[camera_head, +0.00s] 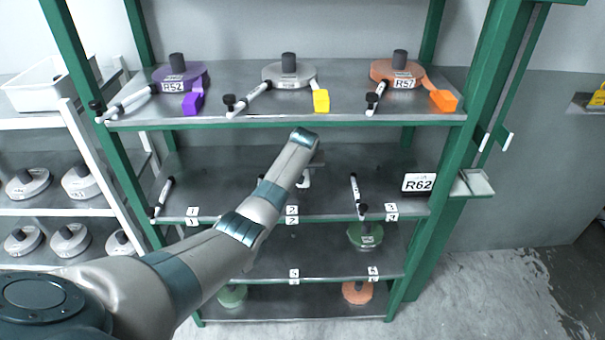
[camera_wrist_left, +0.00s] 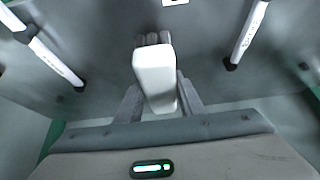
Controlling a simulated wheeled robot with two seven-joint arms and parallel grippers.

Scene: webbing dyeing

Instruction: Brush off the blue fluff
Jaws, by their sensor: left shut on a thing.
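My left arm reaches from the left to the middle shelf (camera_head: 230,170) of the green rack in the head view. My left gripper (camera_wrist_left: 160,88) is shut on a white block-like thing (camera_wrist_left: 155,72) with a grey, bristle-like end, apparently a brush. In the head view a small white part of it (camera_head: 305,180) shows beside the wrist; the fingers are mostly hidden by the arm. I cannot make out any blue fluff in either view. My right gripper is not in view.
White marker-like rods lie left (camera_head: 163,196) and right (camera_head: 356,194) on the middle shelf. Green uprights (camera_head: 450,120) bound the rack.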

